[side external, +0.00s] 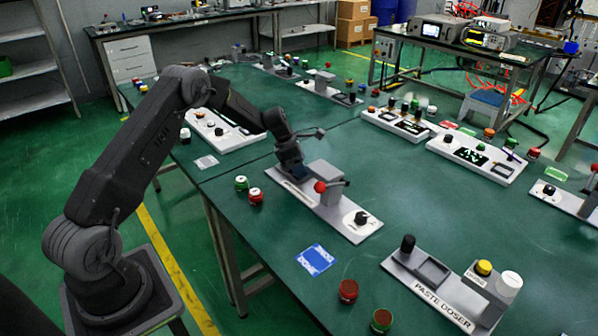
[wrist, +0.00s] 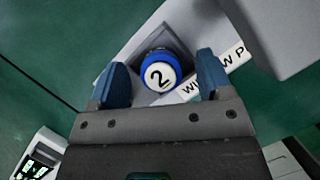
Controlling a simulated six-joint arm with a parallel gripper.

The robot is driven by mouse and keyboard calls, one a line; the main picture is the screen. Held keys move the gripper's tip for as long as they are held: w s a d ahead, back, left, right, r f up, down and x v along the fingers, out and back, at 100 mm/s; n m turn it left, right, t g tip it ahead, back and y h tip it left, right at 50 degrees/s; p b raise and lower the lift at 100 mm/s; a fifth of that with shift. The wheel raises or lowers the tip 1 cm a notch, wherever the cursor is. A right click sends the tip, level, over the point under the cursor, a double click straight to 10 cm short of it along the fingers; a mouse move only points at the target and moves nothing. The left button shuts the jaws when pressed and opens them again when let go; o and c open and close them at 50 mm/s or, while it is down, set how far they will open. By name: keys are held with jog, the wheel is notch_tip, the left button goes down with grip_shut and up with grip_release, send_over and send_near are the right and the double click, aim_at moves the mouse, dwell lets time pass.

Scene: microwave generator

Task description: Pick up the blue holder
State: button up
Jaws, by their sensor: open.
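The blue holder (wrist: 161,72) shows in the wrist view as a round blue piece with a white face marked "2". It sits in a recess of a grey plate (wrist: 140,48). My gripper (wrist: 163,74) is open, with one blue finger on each side of the holder; I cannot tell whether they touch it. In the side view my gripper (side external: 291,172) is down over the left end of the grey station (side external: 335,213), and the holder cannot be made out there.
A grey block with a red-ball lever (side external: 320,187) stands right beside my gripper. Green and red round pieces (side external: 255,196) lie to the left. A blue card (side external: 315,260) lies in front. The paste doser (side external: 440,286) is at the front right. Bare green table lies between.

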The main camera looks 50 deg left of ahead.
jog(key=shift+f, duration=0.1)
jog(key=c, duration=1.2)
jog(key=shift+o, duration=0.2)
